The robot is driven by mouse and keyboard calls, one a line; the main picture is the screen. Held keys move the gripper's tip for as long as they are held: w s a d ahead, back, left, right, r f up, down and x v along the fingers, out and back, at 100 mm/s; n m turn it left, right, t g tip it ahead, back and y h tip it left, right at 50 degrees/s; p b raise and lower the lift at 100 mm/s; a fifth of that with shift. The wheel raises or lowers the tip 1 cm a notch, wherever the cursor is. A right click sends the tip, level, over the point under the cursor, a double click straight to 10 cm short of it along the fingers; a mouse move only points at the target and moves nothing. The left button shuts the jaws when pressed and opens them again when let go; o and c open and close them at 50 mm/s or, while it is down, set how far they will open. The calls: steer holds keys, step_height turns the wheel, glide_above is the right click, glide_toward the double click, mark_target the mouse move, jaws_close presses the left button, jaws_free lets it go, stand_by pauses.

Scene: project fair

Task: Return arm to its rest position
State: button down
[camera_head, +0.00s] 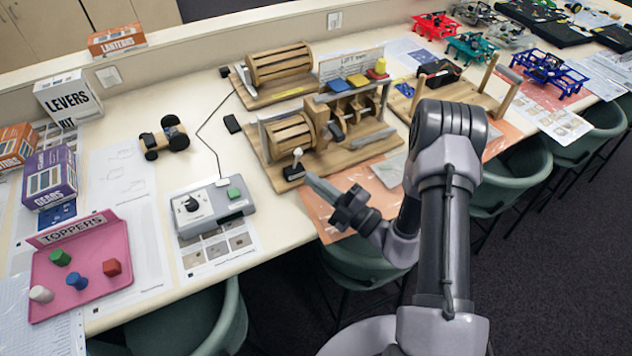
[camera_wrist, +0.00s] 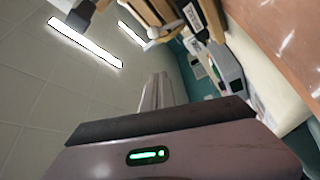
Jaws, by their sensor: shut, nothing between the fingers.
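My gripper (camera_head: 322,188) hangs over the front edge of the long table in the head view, with its fingers together and nothing between them. It points left, a little in front of the wooden drum machine with a small lever (camera_head: 297,160). In the wrist view the fingers (camera_wrist: 157,92) also show as a narrow pair. My arm reaches from the lower right, bent at the elbow. The wrist view is tilted and shows ceiling lights (camera_wrist: 85,43) and part of the table.
A grey control box (camera_head: 212,204) with a green button and a pink tray (camera_head: 85,305) of coloured toppers stand at left. Wooden machines (camera_head: 325,135) fill the table's middle. Green chairs (camera_head: 508,180) stand along the front edge. Dark floor at lower right is clear.

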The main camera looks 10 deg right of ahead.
steer(key=shift+s+d+f, duration=0.1)
steer(key=shift+s+d, duration=0.1)
steer(key=shift+d, duration=0.05)
